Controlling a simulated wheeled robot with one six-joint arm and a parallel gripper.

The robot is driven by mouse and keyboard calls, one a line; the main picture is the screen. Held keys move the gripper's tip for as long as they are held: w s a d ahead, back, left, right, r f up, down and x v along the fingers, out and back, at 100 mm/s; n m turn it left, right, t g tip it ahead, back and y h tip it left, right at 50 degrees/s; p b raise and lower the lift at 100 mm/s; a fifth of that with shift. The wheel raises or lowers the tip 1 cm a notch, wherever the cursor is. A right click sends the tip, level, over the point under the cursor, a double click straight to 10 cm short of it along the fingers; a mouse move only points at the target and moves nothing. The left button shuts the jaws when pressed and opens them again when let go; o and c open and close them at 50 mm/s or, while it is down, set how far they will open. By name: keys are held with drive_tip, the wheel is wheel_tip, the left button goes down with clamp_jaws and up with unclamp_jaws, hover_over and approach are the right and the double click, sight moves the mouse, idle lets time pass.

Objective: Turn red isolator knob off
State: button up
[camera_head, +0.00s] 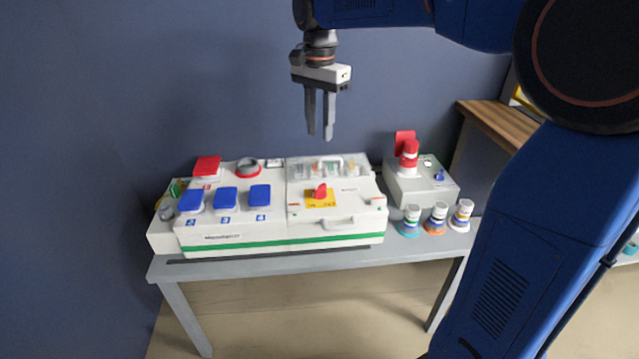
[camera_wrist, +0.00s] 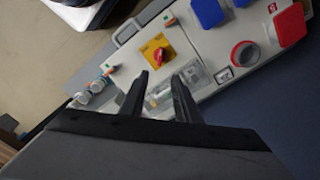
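The red isolator knob (camera_head: 320,190) sits on a yellow square plate (camera_head: 313,201) on the right part of the white socket box (camera_head: 270,235). In the wrist view the knob (camera_wrist: 159,55) shows just beyond the fingertips, slanted across its yellow plate (camera_wrist: 154,46). My gripper (camera_head: 319,137) hangs above the box with its two fingers pointing down, apart and empty. In the wrist view the gripper (camera_wrist: 160,76) is open with nothing between its fingers. It is well above the knob and touches nothing.
Blue socket covers (camera_head: 225,198) and a red cover (camera_head: 207,166) are on the box's left. A clear breaker window (camera_head: 328,167) lies behind the knob. A smaller box with a red plug (camera_head: 409,154) and several loose connectors (camera_head: 436,217) stand at right on the grey table (camera_head: 290,262).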

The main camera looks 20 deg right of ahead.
sight(320, 187)
wheel_tip(320, 187, down, 17)
drive_tip(key=shift+f, duration=0.15)
idle(0.5)
clamp_jaws()
